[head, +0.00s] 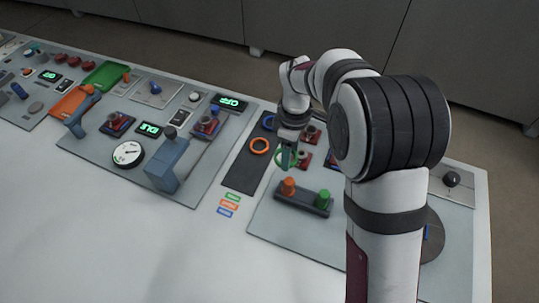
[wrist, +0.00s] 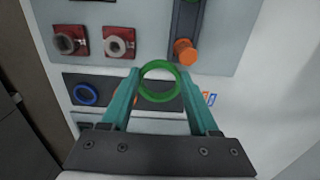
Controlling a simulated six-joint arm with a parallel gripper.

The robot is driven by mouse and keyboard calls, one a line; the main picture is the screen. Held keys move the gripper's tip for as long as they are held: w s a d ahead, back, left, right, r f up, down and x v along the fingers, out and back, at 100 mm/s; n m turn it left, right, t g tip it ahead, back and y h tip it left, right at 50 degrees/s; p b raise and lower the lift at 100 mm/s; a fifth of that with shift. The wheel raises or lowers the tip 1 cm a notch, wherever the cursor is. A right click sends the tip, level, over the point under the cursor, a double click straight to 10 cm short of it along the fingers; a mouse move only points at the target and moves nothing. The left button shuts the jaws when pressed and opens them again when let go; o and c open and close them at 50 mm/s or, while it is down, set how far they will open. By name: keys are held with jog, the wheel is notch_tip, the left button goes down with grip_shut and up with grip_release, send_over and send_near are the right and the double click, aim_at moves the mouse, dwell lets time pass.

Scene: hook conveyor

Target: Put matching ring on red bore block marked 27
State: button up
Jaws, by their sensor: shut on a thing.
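My gripper (head: 288,150) is shut on a green ring (head: 279,158), which is held above the panel. In the wrist view the green ring (wrist: 160,99) sits between the teal fingertips (wrist: 160,80). Red bore blocks with grey centres stand close by, one near the held ring (head: 304,157) and one behind it (head: 311,135). Two red blocks show in the wrist view, at the left (wrist: 69,41) and beside it (wrist: 119,41). I cannot read the number 27 on any block.
A dark strip (head: 239,178) holds an orange ring (head: 259,151) and a blue ring (wrist: 85,94). A blue lever block (head: 166,165) rises at the left.

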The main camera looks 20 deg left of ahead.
jog(key=shift+w+d+f+m, duration=0.75)
jog(key=shift+w+d+f, duration=0.2)
jog(key=shift+w+d, duration=1.2)
jog(key=shift+w+d+f+m, duration=0.7)
jog(key=shift+w+d+f, duration=0.2)
jog(key=shift+w+d, duration=1.15)
jog(key=shift+w+d+f+m, duration=0.75)
jog(key=shift+w+d+f, duration=0.2)
jog(key=shift+w+d, duration=1.2)
jog(key=shift+s+d+f, duration=0.1)
jog(key=shift+s+f, duration=0.05)
jog(key=shift+f, duration=0.65)
jog(key=shift+s+d+f, duration=0.1)
jog(key=shift+s+f, duration=0.05)
jog(key=shift+f, duration=0.65)
